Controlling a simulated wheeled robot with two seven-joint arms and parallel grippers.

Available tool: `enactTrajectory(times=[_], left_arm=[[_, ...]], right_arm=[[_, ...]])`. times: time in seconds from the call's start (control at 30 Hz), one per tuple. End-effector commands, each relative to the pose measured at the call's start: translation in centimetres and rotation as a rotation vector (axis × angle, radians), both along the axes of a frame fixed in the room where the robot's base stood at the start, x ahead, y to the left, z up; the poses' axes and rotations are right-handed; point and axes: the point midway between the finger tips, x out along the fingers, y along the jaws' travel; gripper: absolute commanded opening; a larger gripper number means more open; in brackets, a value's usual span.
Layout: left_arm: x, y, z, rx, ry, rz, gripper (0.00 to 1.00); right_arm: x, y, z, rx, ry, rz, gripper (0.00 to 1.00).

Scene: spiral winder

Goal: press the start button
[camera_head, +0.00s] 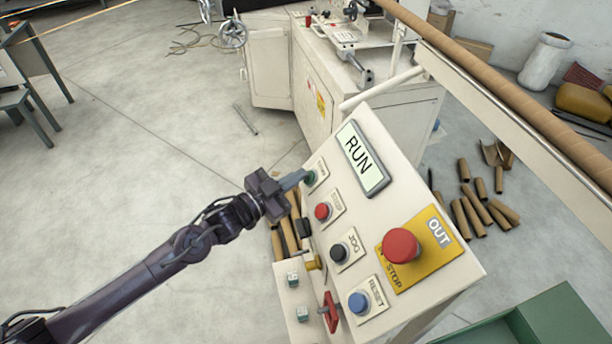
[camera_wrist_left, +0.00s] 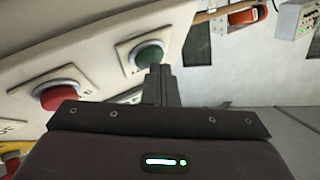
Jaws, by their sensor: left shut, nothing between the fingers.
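The green start button (camera_head: 310,178) sits at the upper left of the slanted control panel (camera_head: 385,205). It also shows in the left wrist view (camera_wrist_left: 149,55), on a pale square plate. My left gripper (camera_head: 300,175) is shut and empty, its fingertips right at the green button in the head view. In the left wrist view the shut fingers (camera_wrist_left: 160,85) are just below the button; I cannot tell whether they touch it. The panel's display (camera_head: 362,158) reads RUN. My right gripper is not in view.
Below the green button are a red stop button (camera_head: 322,211), a black jog button (camera_head: 339,252) and a blue reset button (camera_head: 359,302). Cardboard tubes (camera_head: 472,214) lie on the floor at right.

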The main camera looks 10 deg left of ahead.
Motion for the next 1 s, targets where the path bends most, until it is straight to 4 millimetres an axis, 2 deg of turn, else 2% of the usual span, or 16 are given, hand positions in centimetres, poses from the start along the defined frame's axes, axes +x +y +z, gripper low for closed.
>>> enactTrajectory(times=[0.27,0.6,1.0], left_arm=[[-0.1,0.0,0.0,0.001,0.003,-0.001,0.0],[-0.5,1.1,1.1,0.0,0.003,0.0,0.0],[-0.6,1.4,1.3,0.0,0.001,0.0,0.0]], right_arm=[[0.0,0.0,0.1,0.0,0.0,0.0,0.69],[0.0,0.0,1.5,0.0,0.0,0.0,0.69],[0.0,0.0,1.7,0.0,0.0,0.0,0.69]])
